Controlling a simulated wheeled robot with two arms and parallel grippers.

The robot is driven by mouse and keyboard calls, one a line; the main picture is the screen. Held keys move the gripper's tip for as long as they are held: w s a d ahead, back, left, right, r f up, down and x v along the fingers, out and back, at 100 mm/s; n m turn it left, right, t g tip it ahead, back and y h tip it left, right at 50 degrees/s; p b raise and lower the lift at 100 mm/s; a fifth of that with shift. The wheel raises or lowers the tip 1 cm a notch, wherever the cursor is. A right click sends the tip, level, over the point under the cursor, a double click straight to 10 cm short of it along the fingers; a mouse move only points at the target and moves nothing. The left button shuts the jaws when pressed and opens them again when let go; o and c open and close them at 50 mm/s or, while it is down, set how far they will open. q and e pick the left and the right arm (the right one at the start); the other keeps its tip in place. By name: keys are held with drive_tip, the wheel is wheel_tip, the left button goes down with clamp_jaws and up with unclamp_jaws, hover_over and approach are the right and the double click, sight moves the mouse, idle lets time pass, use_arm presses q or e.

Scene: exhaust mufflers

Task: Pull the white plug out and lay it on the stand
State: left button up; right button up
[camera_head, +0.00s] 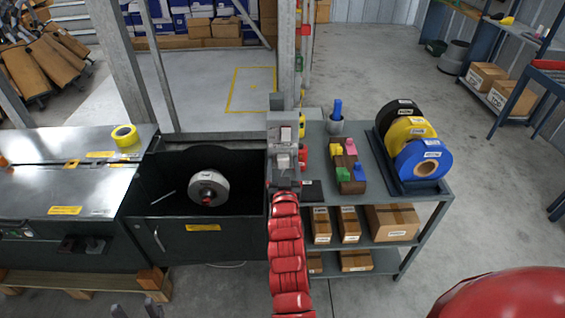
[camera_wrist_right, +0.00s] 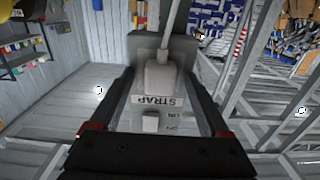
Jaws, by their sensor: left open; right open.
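The pale plug (camera_wrist_right: 160,76) sits in the grey socket panel (camera_wrist_right: 150,45) in the right wrist view, its cable running upward. A label reading STRAP shows upside down below it, and a small white switch lies beneath that. My right gripper (camera_wrist_right: 158,85) is open, with one finger on each side of the plug; contact cannot be made out. In the head view my right gripper (camera_head: 286,180) is at the grey box. My left gripper (camera_head: 135,310) is low at the left, only its fingertips in frame, open and empty. The grey stand (camera_head: 312,190) is right of the box.
The dark machine (camera_head: 80,200) with a white reel (camera_head: 208,187) is at left.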

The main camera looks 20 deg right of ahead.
sight(283, 165)
drive_tip(key=shift+b, duration=0.6)
idle(0.9)
clamp_jaws()
idle(0.4)
drive_tip(key=shift+s+a+f, duration=0.1)
drive_tip(key=shift+s+a, duration=0.15)
drive_tip(key=shift+s, duration=0.45)
drive_tip(key=shift+p+v, duration=0.3)
drive_tip(key=shift+v, duration=1.7)
drive_tip(key=shift+s, duration=0.3)
